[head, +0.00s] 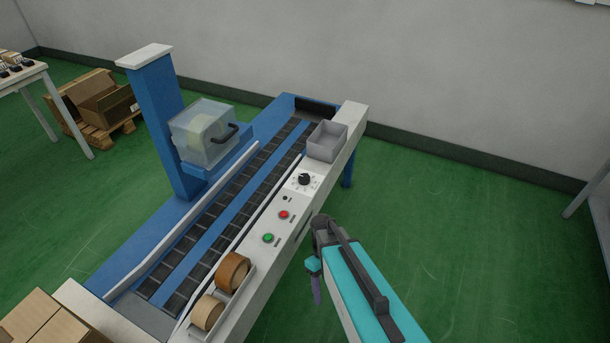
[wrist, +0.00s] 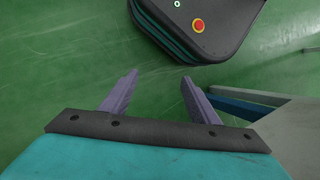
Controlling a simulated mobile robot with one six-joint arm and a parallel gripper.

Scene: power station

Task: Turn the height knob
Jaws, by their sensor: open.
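The height knob (head: 304,179) is a black round knob on a white dial plate with marks around it. It sits on the white side rail of the blue conveyor machine, below the grey bin in the head view. My gripper (head: 316,285) hangs beside the rail, to the right of the green button and lower in the picture than the knob, apart from it. In the wrist view my gripper (wrist: 158,90) shows two purple fingers spread apart with nothing between them. The knob is not in the wrist view.
A red button (head: 284,215) and a green button (head: 268,238) share the rail. A grey bin (head: 327,141) stands above the knob, tape rolls (head: 233,272) below. Green floor (head: 440,220) right of the machine is clear.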

